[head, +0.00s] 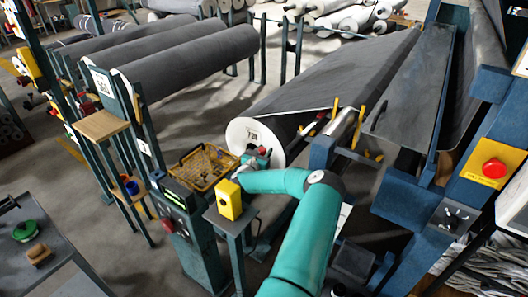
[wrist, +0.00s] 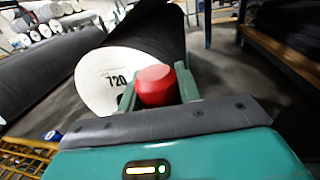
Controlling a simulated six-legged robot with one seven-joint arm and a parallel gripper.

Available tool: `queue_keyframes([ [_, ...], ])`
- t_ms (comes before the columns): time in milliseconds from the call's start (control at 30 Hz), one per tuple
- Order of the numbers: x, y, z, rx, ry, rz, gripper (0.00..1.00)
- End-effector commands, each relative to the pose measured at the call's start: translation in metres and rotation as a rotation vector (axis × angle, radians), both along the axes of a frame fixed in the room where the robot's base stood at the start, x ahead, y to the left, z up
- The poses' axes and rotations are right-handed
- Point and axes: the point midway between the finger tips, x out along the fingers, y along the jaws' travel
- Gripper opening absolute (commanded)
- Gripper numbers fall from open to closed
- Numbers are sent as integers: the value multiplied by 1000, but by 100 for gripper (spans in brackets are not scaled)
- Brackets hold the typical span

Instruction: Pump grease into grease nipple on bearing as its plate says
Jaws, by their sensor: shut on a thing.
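My gripper (head: 258,155) is at the end of my teal arm, in front of the white end of a large grey roll. In the wrist view, my gripper (wrist: 157,92) is shut on a red, rounded thing (wrist: 155,78). Only its top shows, so I cannot tell what tool it is; its lower part is hidden by my gripper body. Behind it, the roll end (wrist: 93,88) bears a label that seems to read 720. I cannot make out a bearing, a grease nipple or a plate for it in either view.
A yellow box (head: 229,202) stands on a blue post left of my arm. Behind it is a yellow wire basket (head: 203,166). A blue frame with a red button (head: 494,168) stands at the right. More grey rolls (head: 190,52) lie at the upper left. Grey floor shows between them.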

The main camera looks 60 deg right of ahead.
Motion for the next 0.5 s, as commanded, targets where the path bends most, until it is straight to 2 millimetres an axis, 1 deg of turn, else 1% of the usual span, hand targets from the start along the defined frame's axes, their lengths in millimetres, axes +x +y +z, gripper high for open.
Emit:
queue_keyframes([
  [500,0,0,-5,-2,0,0,11],
])
